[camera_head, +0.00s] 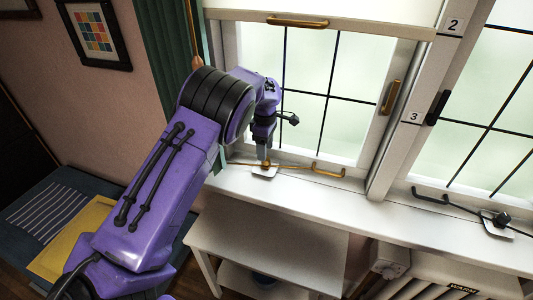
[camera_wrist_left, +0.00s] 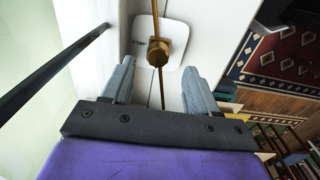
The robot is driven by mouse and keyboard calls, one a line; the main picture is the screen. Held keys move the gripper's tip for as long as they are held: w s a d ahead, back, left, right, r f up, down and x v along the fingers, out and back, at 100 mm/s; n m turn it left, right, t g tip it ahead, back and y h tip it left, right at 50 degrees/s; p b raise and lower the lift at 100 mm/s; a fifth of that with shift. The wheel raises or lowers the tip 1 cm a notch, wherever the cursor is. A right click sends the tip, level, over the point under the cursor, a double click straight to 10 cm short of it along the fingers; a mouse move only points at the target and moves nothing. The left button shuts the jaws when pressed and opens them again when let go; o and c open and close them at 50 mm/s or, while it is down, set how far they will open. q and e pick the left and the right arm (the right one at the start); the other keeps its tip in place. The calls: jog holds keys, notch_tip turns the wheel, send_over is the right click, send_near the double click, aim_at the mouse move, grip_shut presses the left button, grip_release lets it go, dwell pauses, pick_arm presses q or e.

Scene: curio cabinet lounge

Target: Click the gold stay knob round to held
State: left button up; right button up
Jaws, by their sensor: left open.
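The gold stay knob (camera_wrist_left: 158,52) sits on a small white plate (camera_wrist_left: 178,36) on the window sill, with a thin gold stay bar (camera_wrist_left: 155,14) running through it. In the head view the gold stay bar (camera_head: 325,173) runs right along the sill to an upturned end, and the plate (camera_head: 263,174) shows below my gripper. My left gripper (camera_head: 265,160) points down over the knob, which it mostly hides there. In the left wrist view the open fingers (camera_wrist_left: 159,76) stand either side of the knob's line, with the knob around their tips. Contact cannot be told. My right gripper is out of view.
A black stay knob (camera_head: 502,219) and black stay bar (camera_head: 431,198) lie on the sill to the right. The window frame has a gold handle (camera_head: 389,97). A white side table (camera_head: 265,240) stands below the sill, with a white radiator (camera_head: 430,287) to its right.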

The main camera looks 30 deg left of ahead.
pick_arm(q)
jog(key=f, duration=0.3)
jog(key=shift+w+f, duration=0.1)
jog(key=shift+w, duration=0.15)
jog(key=shift+f, duration=0.35)
jog(key=shift+s, duration=0.1)
